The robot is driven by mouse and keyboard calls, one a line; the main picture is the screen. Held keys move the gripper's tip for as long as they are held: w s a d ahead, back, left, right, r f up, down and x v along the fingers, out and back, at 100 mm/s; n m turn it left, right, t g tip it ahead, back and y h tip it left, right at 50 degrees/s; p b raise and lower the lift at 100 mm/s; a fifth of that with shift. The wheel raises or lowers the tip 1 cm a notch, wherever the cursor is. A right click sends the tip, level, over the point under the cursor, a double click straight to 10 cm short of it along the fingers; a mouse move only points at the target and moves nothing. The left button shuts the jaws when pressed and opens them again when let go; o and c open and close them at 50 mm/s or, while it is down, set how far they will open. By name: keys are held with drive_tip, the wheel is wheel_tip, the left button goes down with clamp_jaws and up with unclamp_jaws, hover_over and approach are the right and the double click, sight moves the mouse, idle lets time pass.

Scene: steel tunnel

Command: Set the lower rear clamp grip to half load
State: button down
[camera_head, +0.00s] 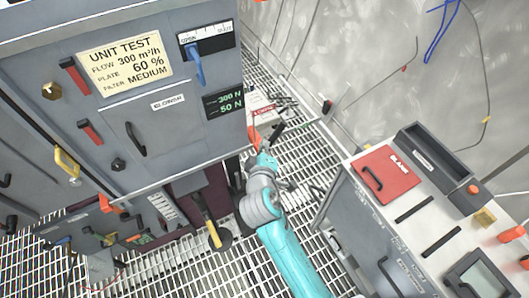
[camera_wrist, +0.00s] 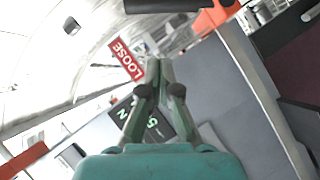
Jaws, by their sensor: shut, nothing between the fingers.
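My gripper (camera_wrist: 160,72) is shut and empty in the wrist view, its two green fingers together. In the head view my gripper (camera_head: 264,150) is beside the right rear edge of the grey cabinet (camera_head: 185,138). An orange part (camera_head: 254,133) shows close to it; I cannot tell whether they touch. In the wrist view an orange part (camera_wrist: 214,16) and a black bar (camera_wrist: 163,5) lie beyond the fingertips, apart from them in the picture. A red LOOSE label (camera_wrist: 126,59) shows left of the fingertips. I cannot tell which part is the lower rear clamp grip, nor its setting.
The cabinet carries a blue lever (camera_head: 196,66), a display (camera_head: 223,103) reading 300 N and 50 N, and a UNIT TEST plate (camera_head: 125,60). A grey console (camera_head: 345,215) with a red BLANK panel (camera_head: 386,180) stands right. Grated floor (camera_head: 310,155) lies between them.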

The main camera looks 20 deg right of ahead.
sight(273, 137)
drive_tip(key=w+d+f, duration=0.2)
drive_tip(key=w, duration=0.1)
drive_tip(key=w+d+f, duration=0.1)
drive_tip(key=w, duration=0.1)
drive_tip(key=shift+d, duration=0.2)
drive_tip(key=shift+w+d+f, duration=0.35)
drive_tip(key=shift+d, duration=0.2)
drive_tip(key=shift+d, duration=0.1)
